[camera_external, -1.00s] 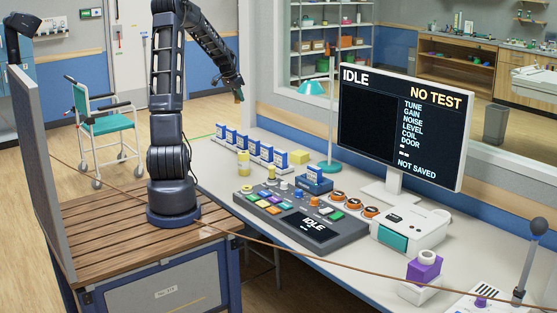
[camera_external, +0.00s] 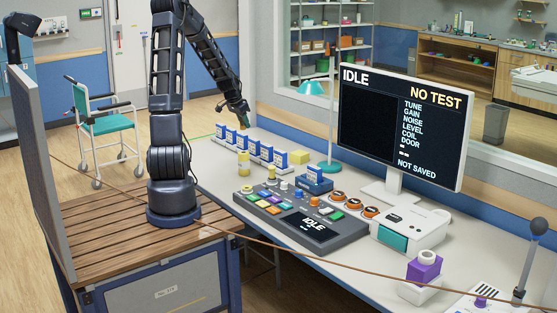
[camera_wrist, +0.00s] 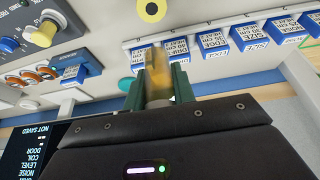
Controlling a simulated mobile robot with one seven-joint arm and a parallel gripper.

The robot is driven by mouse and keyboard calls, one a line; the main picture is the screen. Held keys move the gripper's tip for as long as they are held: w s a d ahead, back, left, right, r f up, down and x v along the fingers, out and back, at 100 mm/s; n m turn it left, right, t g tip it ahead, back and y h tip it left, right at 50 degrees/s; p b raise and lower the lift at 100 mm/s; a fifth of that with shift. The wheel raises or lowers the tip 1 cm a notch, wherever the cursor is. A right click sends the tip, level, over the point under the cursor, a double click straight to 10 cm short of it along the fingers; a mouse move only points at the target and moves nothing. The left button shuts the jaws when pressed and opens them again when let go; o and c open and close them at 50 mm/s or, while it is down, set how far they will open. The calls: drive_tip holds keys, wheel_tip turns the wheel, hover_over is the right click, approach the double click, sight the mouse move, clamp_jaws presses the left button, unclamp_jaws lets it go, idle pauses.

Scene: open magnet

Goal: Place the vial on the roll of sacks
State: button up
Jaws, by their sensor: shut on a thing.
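My gripper (camera_external: 243,112) is above the far left part of the desk, near the row of blue boxes. In the wrist view its green fingers (camera_wrist: 159,88) are shut on an amber vial (camera_wrist: 157,72), which looks blurred. In the external view the vial is too small to make out clearly. A yellow roll, likely the roll of sacks (camera_external: 243,164), stands upright on the desk in front of the blue boxes, below my gripper. From above it shows as a yellow ring with a dark centre in the wrist view (camera_wrist: 152,9). The vial is apart from it.
A row of labelled blue boxes (camera_external: 254,147) stands just behind the roll. A control console (camera_external: 300,216) with coloured buttons and a yellow knob (camera_external: 271,173) lies to the right.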

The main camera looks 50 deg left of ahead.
sight(245, 152)
wheel_tip(245, 152, down, 11)
drive_tip(key=shift+r, duration=0.2)
idle(0.4)
drive_tip(key=shift+f, duration=0.15)
drive_tip(key=o, duration=1)
drive_tip(key=v, duration=1.2)
